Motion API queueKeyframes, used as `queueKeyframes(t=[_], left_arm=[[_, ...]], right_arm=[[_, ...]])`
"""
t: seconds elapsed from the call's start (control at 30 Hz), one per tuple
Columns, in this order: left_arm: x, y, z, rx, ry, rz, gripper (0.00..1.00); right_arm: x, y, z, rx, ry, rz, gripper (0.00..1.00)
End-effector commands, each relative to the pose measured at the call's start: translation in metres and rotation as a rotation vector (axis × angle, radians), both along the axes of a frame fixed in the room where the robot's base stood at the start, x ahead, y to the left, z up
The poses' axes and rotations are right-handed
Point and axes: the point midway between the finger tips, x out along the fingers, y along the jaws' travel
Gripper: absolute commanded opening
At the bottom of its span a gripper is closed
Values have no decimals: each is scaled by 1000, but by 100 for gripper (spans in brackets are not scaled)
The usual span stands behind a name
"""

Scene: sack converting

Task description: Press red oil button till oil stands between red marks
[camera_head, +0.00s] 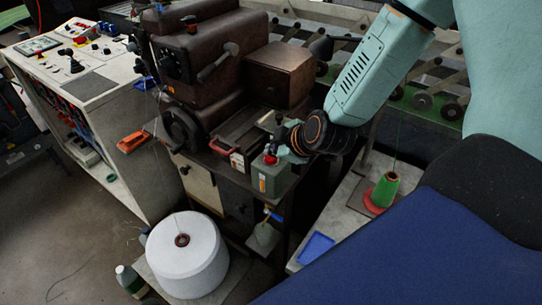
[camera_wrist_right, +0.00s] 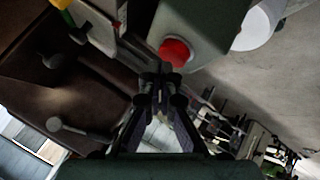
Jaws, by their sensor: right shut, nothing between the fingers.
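The red oil button (camera_head: 270,159) sits on top of a small green oil box (camera_head: 270,182) at the machine's front corner. In the right wrist view the round red button (camera_wrist_right: 175,52) shows just beyond my fingertips, on the dark green box (camera_wrist_right: 205,25). My right gripper (camera_head: 281,147) is shut and empty, close by the button; I cannot tell if it touches it. The shut fingers also show in the wrist view (camera_wrist_right: 160,80). A small sight window seems to be on the box front, but the oil level and red marks are too small to read. My left gripper is out of view.
The brown machine (camera_head: 205,70) stands behind and left of the box. A white thread cone (camera_head: 185,262) stands on the left, a green cone (camera_head: 385,190) on the right. A blue tray (camera_head: 316,248) lies at front right. An orange-red tray (camera_head: 133,141) is left.

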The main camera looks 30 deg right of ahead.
Motion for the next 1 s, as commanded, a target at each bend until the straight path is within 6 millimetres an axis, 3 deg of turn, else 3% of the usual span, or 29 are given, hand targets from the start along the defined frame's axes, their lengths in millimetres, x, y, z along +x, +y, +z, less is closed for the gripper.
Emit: queueKeyframes(t=[1.0], left_arm=[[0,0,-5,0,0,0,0]], right_arm=[[0,0,-8,-1,-1,0,0]])
